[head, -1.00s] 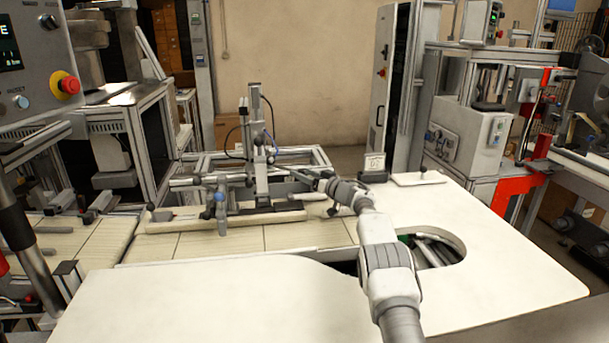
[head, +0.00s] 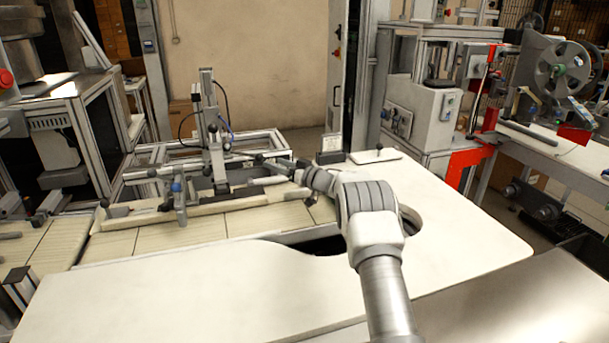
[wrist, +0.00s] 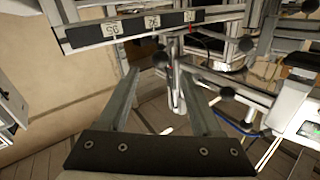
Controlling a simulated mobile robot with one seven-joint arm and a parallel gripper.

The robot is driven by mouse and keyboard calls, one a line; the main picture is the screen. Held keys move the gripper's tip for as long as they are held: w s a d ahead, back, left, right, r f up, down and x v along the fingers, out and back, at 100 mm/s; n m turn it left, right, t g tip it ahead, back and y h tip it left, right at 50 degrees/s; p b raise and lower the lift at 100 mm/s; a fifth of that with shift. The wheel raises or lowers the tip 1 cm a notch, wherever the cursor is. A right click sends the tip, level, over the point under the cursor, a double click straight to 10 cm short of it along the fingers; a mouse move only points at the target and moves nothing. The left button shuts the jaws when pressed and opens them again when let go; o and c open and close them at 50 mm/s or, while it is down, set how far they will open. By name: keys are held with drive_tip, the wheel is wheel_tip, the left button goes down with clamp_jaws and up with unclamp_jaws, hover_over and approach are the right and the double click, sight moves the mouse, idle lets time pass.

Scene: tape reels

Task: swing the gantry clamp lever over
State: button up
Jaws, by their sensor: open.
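The gantry (head: 215,140) is an upright metal post on a long base at the back of the bench, left of the middle in the head view. Slim arms with black knobs (head: 258,157) stick out from it. A clamp with a blue top (head: 177,190) stands on its near side. I cannot tell which part is the clamp lever. My gripper (head: 284,166) reaches in from the right, close to the gantry. In the wrist view my gripper (wrist: 160,76) is open, with a metal upright (wrist: 175,78) showing beyond and between the fingers. Contact cannot be made out.
A white bench top (head: 200,290) with a round cutout lies in front. A dark display block (head: 330,157) and a small plate with a black knob (head: 376,156) stand right of my gripper. A rail with number tags (wrist: 130,27) crosses the wrist view.

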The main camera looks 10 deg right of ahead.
drive_tip(key=v, duration=1)
drive_tip(key=shift+s+d, duration=0.2)
